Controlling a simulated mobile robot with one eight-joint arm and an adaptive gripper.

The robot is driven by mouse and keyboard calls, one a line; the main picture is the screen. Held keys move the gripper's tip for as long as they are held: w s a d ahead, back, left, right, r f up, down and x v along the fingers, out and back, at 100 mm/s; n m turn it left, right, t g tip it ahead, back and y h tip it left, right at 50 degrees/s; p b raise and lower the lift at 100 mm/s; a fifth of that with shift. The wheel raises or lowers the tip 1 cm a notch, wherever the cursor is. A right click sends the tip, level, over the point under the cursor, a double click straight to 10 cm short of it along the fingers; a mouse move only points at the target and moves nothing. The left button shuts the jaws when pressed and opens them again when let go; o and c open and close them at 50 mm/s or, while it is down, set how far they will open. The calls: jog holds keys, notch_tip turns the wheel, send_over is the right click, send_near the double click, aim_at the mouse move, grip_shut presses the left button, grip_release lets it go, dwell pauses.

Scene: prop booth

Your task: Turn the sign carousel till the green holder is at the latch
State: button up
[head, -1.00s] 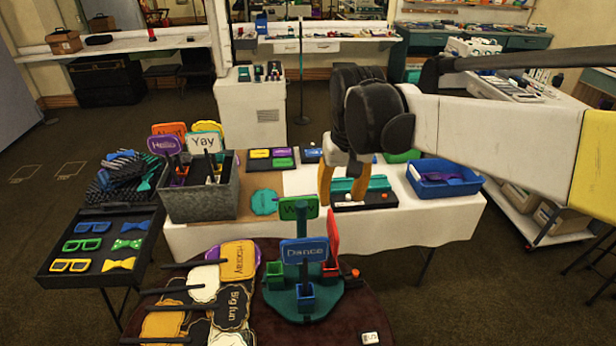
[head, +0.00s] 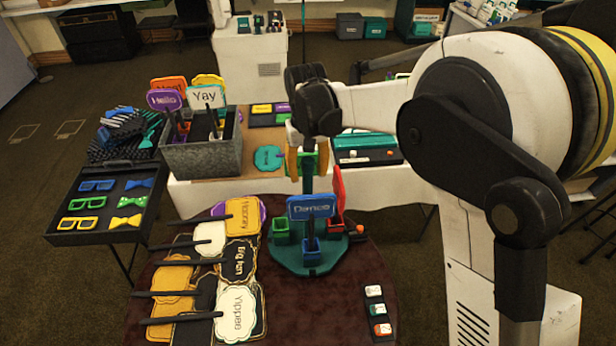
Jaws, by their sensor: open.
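The sign carousel (head: 290,262) is a round teal base on the dark red round table. Its green holder (head: 281,229) is at the left and looks empty. The blue holder (head: 311,246) is at the front with a blue "Dance" sign (head: 311,207). The red holder (head: 335,226) is at the right with a red sign (head: 339,190). A small orange piece (head: 360,228) at the right edge may be the latch; I cannot tell. My gripper (head: 308,172) is open, pointing down behind the signs. A green sign (head: 309,160) shows between its fingers; contact is unclear.
Several paddle signs (head: 238,310) cover the table's left side. A dark strip with small coloured tiles (head: 375,311) lies at the front right. A grey bin (head: 200,158) of signs and a teal-topped box (head: 367,148) stand on the table behind. The red table's front middle is clear.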

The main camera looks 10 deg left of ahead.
jog(key=shift+f, duration=0.55)
grip_shut()
